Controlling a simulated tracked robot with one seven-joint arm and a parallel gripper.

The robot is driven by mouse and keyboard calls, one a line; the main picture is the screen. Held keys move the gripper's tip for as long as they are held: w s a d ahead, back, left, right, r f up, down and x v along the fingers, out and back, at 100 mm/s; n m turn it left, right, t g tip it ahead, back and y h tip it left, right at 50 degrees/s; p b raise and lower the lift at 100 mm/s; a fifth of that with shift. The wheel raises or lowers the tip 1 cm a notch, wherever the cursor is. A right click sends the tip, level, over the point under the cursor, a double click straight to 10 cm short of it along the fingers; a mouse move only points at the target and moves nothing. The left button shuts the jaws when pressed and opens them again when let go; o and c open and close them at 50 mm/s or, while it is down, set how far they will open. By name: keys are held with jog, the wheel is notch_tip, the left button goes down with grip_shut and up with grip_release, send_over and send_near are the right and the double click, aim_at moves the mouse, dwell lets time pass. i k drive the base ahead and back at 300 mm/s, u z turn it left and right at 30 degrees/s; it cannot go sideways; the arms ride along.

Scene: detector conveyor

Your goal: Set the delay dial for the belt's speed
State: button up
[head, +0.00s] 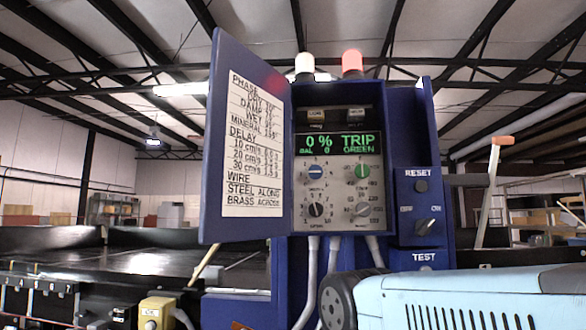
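The control panel (339,190) sits in a blue cabinet and carries four small dials: blue (317,172), green (362,171), black (316,209) and grey (362,209). Their captions are too small to read, so I cannot tell which is the delay dial. The display (339,142) reads 0 % and TRIP, with BAL 0 and GREEN below. A white card (256,150) on the open cabinet door has a DELAY section with lines for 10, 20 and 30 cm/s; its values are hard to read. My pale blue arm is at lower right. My gripper is not visible.
The blue door (213,150) stands open to the left. A column right of the panel has a RESET button (421,186), a switch (428,226) and a TEST label. A white lamp (304,64) and a red lamp (352,62) are on top. A dark conveyor (130,262) lies left.

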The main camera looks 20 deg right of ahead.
aim_at(315, 171)
jog(key=u, duration=1.7)
jog(key=i, duration=0.1)
jog(key=z, duration=3.15)
jog(key=k, duration=1.4)
jog(key=u, duration=1.05)
jog(key=i, duration=1)
jog(key=z, duration=0.05)
